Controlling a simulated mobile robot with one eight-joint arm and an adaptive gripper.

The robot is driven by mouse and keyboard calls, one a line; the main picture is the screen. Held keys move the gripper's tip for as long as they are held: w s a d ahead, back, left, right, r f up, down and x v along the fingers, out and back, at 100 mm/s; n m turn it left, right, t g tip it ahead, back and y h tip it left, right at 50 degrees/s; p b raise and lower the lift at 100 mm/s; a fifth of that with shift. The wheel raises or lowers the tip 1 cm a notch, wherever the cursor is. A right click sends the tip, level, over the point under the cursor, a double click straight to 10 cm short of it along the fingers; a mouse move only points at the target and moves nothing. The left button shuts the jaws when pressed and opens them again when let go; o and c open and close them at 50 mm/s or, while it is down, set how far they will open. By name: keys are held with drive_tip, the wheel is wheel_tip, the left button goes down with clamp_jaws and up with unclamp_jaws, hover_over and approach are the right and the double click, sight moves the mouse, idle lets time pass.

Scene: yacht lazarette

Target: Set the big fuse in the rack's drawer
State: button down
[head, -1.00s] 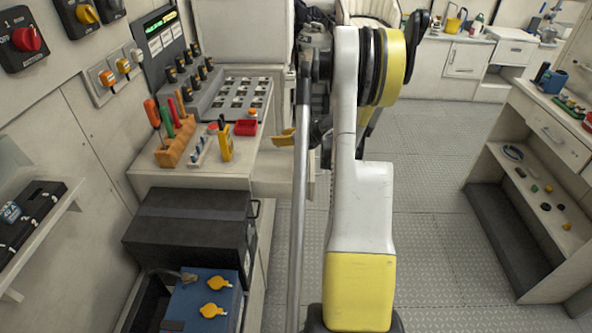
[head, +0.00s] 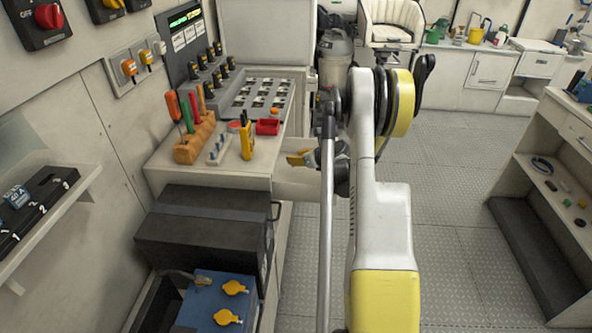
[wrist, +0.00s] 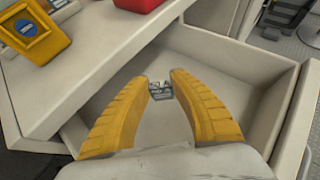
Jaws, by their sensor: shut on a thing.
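My gripper (wrist: 160,90) has yellow fingers shut on a small grey and clear block, which looks like the big fuse (wrist: 160,92). Its far part is partly hidden between the fingertips. In the wrist view the fuse appears over the open, pale drawer (wrist: 240,99); I cannot tell its height above the floor of the drawer. In the head view the drawer (head: 287,190) sticks out from the counter beneath the rack (head: 262,95). My gripper (head: 301,158) shows there partly, beside the counter edge, with the fuse not visible.
On the counter above the drawer stand a red tray (head: 267,127), a yellow tool (head: 246,140) and a wooden tool holder (head: 194,140). The counter edge (wrist: 120,82) runs close to the left finger. A black case (head: 205,230) sits below. The floor to the right is clear.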

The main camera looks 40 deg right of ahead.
wheel_tip(320, 180, down, 4)
drive_tip(key=shift+f+b, duration=0.1)
drive_tip(key=shift+b, duration=1.1)
drive_tip(key=c, duration=1.2)
unclamp_jaws()
